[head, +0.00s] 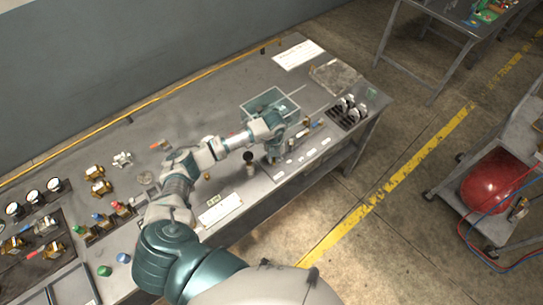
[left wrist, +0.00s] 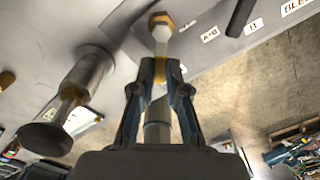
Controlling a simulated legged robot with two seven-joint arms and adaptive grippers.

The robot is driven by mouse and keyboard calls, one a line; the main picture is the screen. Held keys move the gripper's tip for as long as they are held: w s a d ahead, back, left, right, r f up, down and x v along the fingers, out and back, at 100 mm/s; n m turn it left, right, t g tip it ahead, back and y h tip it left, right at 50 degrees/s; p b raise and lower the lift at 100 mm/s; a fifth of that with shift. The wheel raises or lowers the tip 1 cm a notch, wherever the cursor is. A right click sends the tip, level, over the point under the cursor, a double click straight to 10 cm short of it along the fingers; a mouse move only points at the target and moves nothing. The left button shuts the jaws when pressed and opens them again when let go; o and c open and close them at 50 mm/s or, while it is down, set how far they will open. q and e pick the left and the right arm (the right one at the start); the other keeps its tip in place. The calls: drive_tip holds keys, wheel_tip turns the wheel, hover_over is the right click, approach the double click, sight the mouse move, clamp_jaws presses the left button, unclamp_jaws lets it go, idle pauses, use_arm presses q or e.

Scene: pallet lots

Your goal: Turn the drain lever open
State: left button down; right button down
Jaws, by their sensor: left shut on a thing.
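My left gripper (head: 273,154) reaches over the grey bench near its front edge. In the left wrist view the left gripper (left wrist: 160,84) is shut, its two dark fingers on either side of a slim fitting. This fitting, which looks like the drain lever (left wrist: 161,46), has a brass hex nut at its far end and a pale shaft running between the fingers. Part of it is hidden by the fingers, and its exact angle is hard to tell. In the head view my arm and gripper mostly hide it. My right gripper is not in view.
A metal cylinder with a dark round knob (left wrist: 46,139) stands left of the fingers. The bench (head: 100,160) carries gauges, brass valves and a teal-framed tray (head: 270,104). A cart with a red tank (head: 495,181) stands at the right. The floor between is clear.

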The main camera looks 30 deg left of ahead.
use_arm(q)
drive_tip(key=n, duration=0.1)
drive_tip(key=d+n, duration=0.1)
drive_tip(key=n, duration=0.2)
drive_tip(key=shift+w+d+f+p, duration=0.15)
drive_tip(key=shift+w+f+p, duration=0.05)
drive_tip(key=shift+w+p, duration=0.15)
drive_tip(key=shift+w+d+n+p, duration=0.15)
drive_tip(key=shift+w+n, duration=0.1)
drive_tip(key=shift+n, duration=0.7)
drive_tip(key=shift+w+d+n+p, duration=0.15)
drive_tip(key=shift+w+n, duration=0.05)
drive_tip(key=shift+n, duration=0.75)
drive_tip(key=c, duration=1.4)
unclamp_jaws()
drive_tip(key=shift+o, duration=1.1)
drive_tip(key=shift+w, duration=0.2)
drive_tip(key=shift+r, duration=0.1)
